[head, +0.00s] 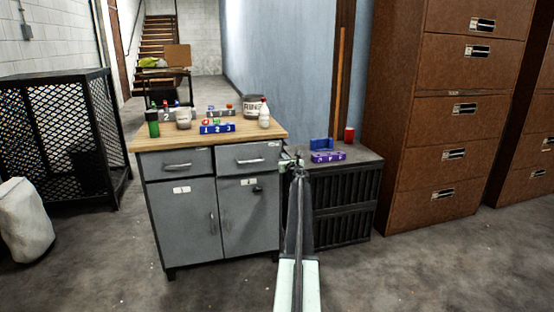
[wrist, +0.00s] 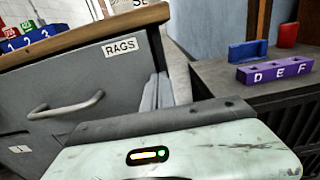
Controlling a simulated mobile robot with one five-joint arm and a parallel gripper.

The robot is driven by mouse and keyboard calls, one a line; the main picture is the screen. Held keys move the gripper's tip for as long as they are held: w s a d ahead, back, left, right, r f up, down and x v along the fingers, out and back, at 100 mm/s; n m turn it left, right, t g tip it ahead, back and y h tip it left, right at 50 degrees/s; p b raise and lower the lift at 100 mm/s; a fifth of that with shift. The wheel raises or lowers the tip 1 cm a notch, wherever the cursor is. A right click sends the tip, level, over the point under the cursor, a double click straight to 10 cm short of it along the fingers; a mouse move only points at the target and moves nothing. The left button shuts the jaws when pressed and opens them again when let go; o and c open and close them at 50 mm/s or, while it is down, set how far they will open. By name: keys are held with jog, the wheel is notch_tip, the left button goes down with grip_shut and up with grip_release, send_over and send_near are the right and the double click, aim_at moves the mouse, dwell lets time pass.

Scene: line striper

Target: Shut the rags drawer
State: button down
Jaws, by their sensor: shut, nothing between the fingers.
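The rags drawer (head: 248,156) is the right-hand upper drawer of the grey cabinet. Its front (wrist: 75,80) fills the left of the wrist view, with a RAGS label (wrist: 120,47) and a bar handle (wrist: 66,104). It looks pulled out a little, with part of its side showing behind the front's right edge. My gripper (head: 291,161) is shut and empty, just right of the drawer front at about its height. In the wrist view my gripper's pale body crosses the bottom. I cannot tell whether it touches the drawer.
The cabinet's wooden top (head: 160,135) holds bottles, cups and a blue numbered block (head: 217,128). A dark low unit (head: 345,205) stands close on the right, bearing a purple D E F block (wrist: 275,70). Brown filing cabinets (head: 430,110) stand farther right. Floor in front is clear.

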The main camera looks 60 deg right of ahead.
jog(key=shift+w+a, duration=0.1)
jog(key=shift+w, duration=0.15)
jog(key=v, duration=1.4)
